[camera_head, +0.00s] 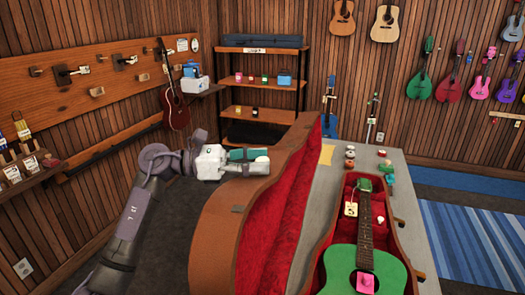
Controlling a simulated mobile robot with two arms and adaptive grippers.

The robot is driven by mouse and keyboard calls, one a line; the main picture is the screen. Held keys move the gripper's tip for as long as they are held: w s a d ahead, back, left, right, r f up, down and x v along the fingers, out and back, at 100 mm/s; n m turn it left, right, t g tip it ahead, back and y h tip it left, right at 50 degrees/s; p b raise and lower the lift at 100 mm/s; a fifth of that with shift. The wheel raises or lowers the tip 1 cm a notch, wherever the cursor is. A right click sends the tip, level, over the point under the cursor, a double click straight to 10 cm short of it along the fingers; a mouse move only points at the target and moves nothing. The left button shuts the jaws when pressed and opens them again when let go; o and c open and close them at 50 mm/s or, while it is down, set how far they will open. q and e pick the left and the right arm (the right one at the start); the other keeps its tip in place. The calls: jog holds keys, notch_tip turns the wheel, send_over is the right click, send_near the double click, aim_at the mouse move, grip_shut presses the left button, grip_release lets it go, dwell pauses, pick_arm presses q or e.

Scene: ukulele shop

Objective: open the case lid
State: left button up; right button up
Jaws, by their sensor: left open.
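The brown case lid (222,237) stands raised on its edge, its red lining (283,235) facing right toward the case body (402,235). The case is open. A green ukulele-shaped guitar (345,268) lies in the red-lined body, with a pink item on it. My left gripper (264,161) is open at the lid's outer left side, close to its far upper part. I cannot tell whether it touches the lid. My right gripper is not in view.
A dark shelf (264,80) stands behind. A wall rack with a red guitar (175,106) is left. A blue striped rug (480,240) lies right.

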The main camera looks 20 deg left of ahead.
pick_arm(q)
jog(key=shift+w+d+f, duration=0.1)
jog(key=shift+w+d, duration=0.15)
jog(key=shift+d, duration=0.35)
grip_shut()
